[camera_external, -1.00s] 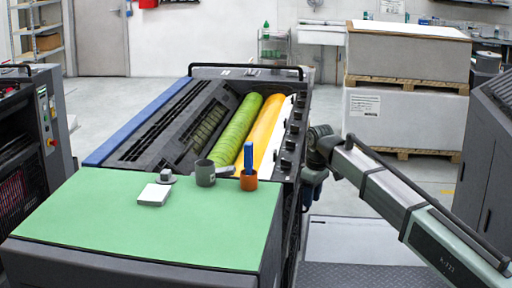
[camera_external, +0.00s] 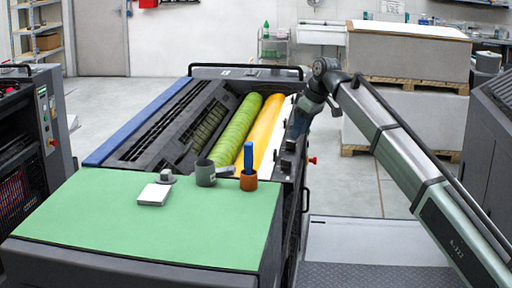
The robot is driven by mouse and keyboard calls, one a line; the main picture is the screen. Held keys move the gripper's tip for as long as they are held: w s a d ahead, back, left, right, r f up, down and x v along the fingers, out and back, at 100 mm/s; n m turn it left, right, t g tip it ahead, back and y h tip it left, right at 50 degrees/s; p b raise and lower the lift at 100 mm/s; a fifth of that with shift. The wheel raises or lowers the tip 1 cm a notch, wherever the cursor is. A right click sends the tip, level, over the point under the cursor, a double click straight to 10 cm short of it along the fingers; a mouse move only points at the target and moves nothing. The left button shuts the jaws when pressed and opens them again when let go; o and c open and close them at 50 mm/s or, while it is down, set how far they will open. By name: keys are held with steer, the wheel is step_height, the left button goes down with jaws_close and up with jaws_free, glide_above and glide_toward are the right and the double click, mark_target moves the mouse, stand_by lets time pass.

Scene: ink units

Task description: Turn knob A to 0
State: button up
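A row of small black knobs runs along the right edge of the ink unit, beside the yellow roller (camera_external: 265,125). Two near knobs (camera_external: 290,146) and (camera_external: 286,165) show clear of my arm; farther ones are partly or wholly behind it. No letters or scale marks are readable, so I cannot tell which is knob A or its setting. My gripper (camera_external: 296,130) points down over the middle of the row, at or just above the knobs. Its fingers are too small and dark to make out, and I cannot tell whether it touches a knob.
The green tabletop (camera_external: 130,225) in front holds a grey mug (camera_external: 205,173), an orange cup (camera_external: 249,183) with a blue item, a white block (camera_external: 155,194) and a small grey object. A black rail (camera_external: 245,68) crosses the unit's far end. Pallet stacks (camera_external: 408,55) stand behind.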

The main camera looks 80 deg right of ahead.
mark_target(286, 164)
steer(key=x, duration=1.1)
steer(key=shift+f, duration=0.2)
steer(key=shift+c, duration=0.3)
jaws_close()
